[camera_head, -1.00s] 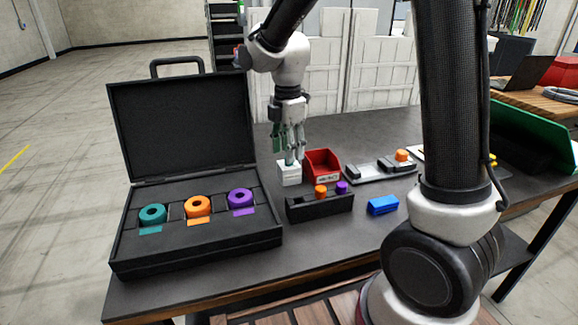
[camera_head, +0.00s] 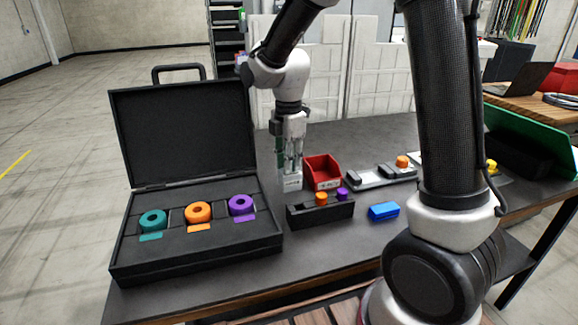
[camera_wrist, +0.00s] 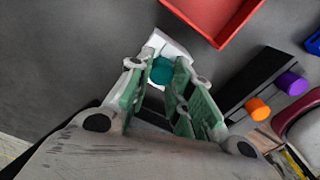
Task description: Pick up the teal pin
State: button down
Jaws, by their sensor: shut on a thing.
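The teal pin (camera_wrist: 162,70) shows in the wrist view between the fingers of my gripper (camera_wrist: 160,75). It sits at a small white block (camera_wrist: 170,46), and its lower part is hidden. My gripper is shut on the pin, pointing down. In the head view my gripper (camera_head: 290,170) is low over the white block (camera_head: 292,184), left of the red bin. The fingers hide the pin there. I cannot tell whether the pin is still seated in the block.
An open black case (camera_head: 125,245) with teal, orange and purple rings lies at left. A red bin (camera_head: 322,172) stands close right of the white block. A black holder (camera_head: 322,212) with orange and purple pins is in front. A blue block (camera_head: 383,211) lies to its right.

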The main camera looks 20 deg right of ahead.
notch_tip(320, 180, up, 18)
dwell(0.5)
jog(key=shift+f, duration=0.15)
dwell(0.7)
